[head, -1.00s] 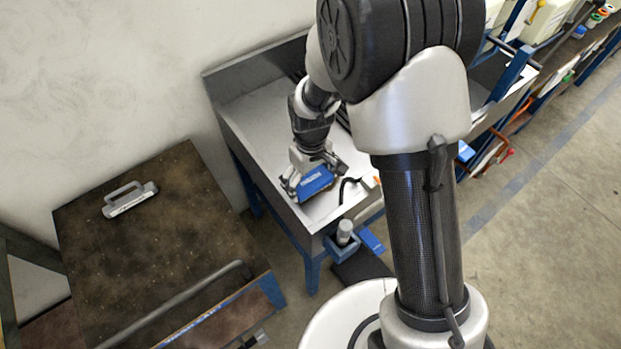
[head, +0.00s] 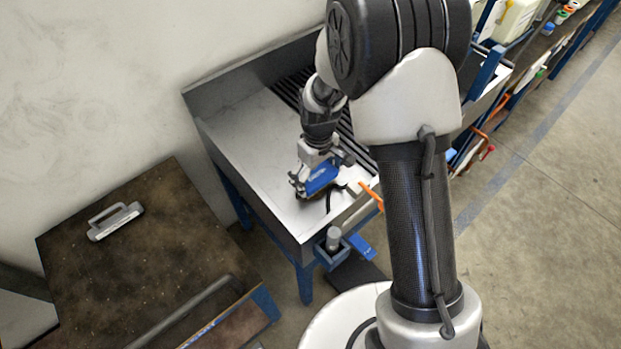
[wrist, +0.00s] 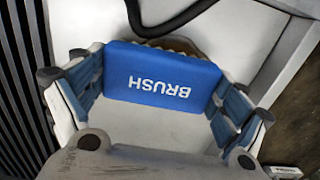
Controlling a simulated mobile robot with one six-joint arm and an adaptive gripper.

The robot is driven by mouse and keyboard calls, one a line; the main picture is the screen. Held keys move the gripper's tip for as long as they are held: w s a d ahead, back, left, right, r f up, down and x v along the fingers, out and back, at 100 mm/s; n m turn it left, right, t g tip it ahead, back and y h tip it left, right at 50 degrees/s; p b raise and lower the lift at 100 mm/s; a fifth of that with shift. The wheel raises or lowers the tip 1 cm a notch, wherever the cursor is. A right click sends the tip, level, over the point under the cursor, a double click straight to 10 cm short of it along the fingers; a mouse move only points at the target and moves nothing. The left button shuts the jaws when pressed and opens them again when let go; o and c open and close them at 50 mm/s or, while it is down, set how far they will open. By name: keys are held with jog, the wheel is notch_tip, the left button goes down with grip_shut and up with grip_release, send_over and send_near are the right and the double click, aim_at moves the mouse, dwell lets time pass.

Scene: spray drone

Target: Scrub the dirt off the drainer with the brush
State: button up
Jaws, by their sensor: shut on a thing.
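My gripper (head: 318,178) is shut on the blue brush (wrist: 174,76), a block with white "BRUSH" lettering. It also shows in the head view (head: 322,177). Tan bristles peek out behind the block in the wrist view. The gripper holds the brush over the bare metal top of the sink bench (head: 240,135), close to its front edge; whether it touches is unclear. The drainer (head: 288,88) is a dark slatted grille right of this metal top, partly hidden by my arm. Its slats run along the left of the wrist view (wrist: 18,95). I cannot make out dirt on it.
A black hose (wrist: 180,22) lies near the brush, with an orange item (head: 371,195) beside it at the bench edge. A brown-topped cart (head: 150,265) with a grey handled tool (head: 115,221) stands left. Bottles (head: 515,18) stand at upper right.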

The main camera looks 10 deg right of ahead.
aim_at(331, 165)
jog(key=shift+w+d+f, duration=0.1)
jog(key=shift+w+d, duration=0.4)
jog(key=shift+d, duration=0.25)
jog(key=shift+w+d+f, duration=0.1)
jog(key=shift+w+d, duration=0.35)
jog(key=shift+d, duration=0.25)
jog(key=shift+w+d+f, duration=0.1)
jog(key=shift+w+d, duration=0.4)
jog(key=shift+d, duration=0.25)
jog(key=shift+f, duration=0.1)
jog(key=shift+s+a, duration=0.1)
